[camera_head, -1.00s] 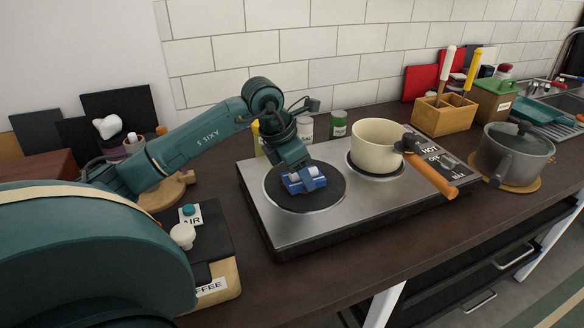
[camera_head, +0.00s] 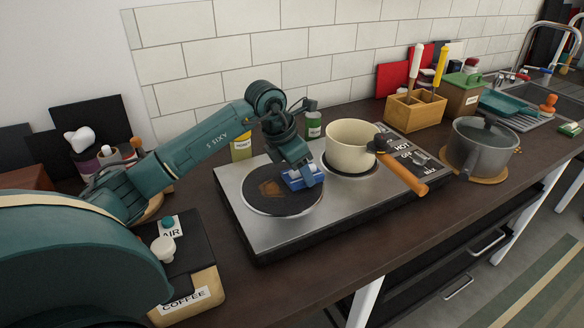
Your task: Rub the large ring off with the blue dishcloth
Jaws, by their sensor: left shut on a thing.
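The large ring (camera_head: 262,204) is a dark round hotplate on the left of the steel hob (camera_head: 290,232). A brown stain (camera_head: 270,188) shows near its middle. My left gripper (camera_head: 302,176) is shut on the blue dishcloth (camera_head: 298,184), which is folded small. The cloth is low at the right part of the large ring; I cannot tell for sure whether it touches the surface. My right gripper is not in view.
A cream saucepan (camera_head: 351,148) with a wooden handle (camera_head: 405,177) stands on the smaller ring to the right. A grey lidded pot (camera_head: 480,147) stands on a wooden mat (camera_head: 476,178) further right. A green tin (camera_head: 313,125) and a yellow honey container (camera_head: 241,147) stand behind the hob.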

